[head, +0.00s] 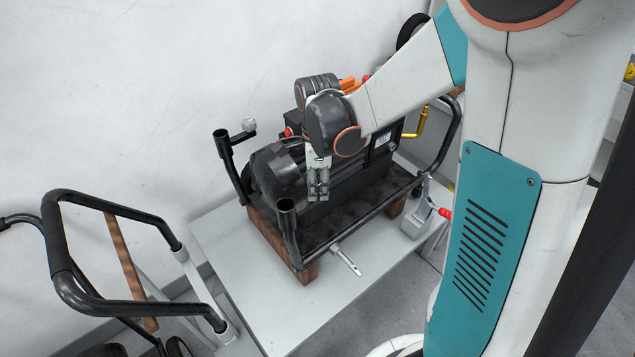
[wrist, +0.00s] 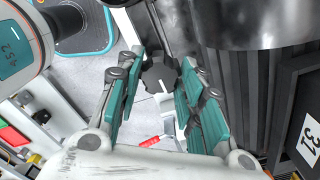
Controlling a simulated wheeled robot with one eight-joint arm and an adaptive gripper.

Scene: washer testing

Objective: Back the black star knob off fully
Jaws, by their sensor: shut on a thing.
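The black star knob (wrist: 160,74) shows in the wrist view between my two teal-padded fingertips, with its lobed edge facing the camera. My gripper (wrist: 162,62) is shut on it, one finger on each side. In the head view my gripper (head: 318,188) points down at the near side of the dark machine (head: 345,185), in front of its rounded motor housing. The knob is hidden there by my fingers and wrist. Its thread cannot be seen.
The machine sits in a black tube frame (head: 377,212) on wooden blocks on a pale table (head: 335,305). A metal lever (head: 345,260) sticks out in front. A red-tipped clamp (head: 418,218) stands right. A black-handled cart (head: 130,215) is at left. The wall is close behind.

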